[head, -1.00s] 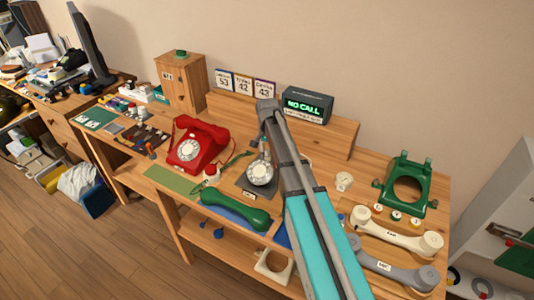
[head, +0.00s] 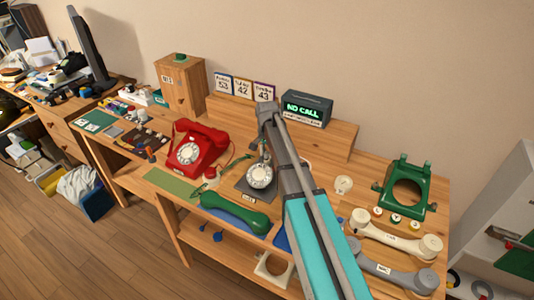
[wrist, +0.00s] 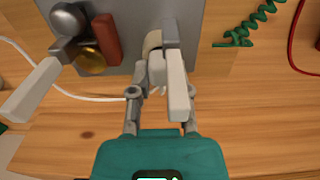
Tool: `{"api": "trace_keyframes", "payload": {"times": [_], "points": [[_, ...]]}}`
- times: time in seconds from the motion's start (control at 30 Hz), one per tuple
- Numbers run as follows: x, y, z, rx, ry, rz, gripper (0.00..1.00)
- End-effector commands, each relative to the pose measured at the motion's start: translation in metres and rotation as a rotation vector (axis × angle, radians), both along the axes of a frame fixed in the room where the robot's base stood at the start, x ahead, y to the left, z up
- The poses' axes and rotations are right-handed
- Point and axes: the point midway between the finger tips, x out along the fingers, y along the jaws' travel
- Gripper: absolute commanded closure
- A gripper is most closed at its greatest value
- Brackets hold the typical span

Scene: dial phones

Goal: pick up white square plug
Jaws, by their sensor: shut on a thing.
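In the wrist view my gripper (wrist: 157,82) is shut, its two grey fingers drawn together below the grey metal plate (wrist: 215,15). A small off-white piece (wrist: 157,68) shows between the fingertips and seems to be the white square plug. It is partly hidden by the fingers and by a white bar with a grey end (wrist: 177,92), so its square shape is not clear. A thin white cord (wrist: 75,95) curves from the left towards the fingers. In the head view my arm hides most of the gripper, beside the white dial (head: 260,176).
Silver and brass round parts (wrist: 92,62) and a red block (wrist: 107,38) are on the plate. A red phone (head: 197,147), green handset (head: 234,213), cream handset (head: 395,238) and green phone shell (head: 407,187) stand around. Bare wood (wrist: 265,115) lies to the gripper's right.

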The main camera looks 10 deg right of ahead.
Motion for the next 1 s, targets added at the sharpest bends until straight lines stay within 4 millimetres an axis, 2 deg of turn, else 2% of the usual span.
{"api": "trace_keyframes", "payload": {"times": [0.27,0.8,1.0], "points": [[0.0,0.0,0.02,0.0,0.0,0.0,1.0],[0.0,0.0,0.075,0.0,0.0,0.0,1.0],[0.0,0.0,0.089,0.0,0.0,0.0,1.0]]}}
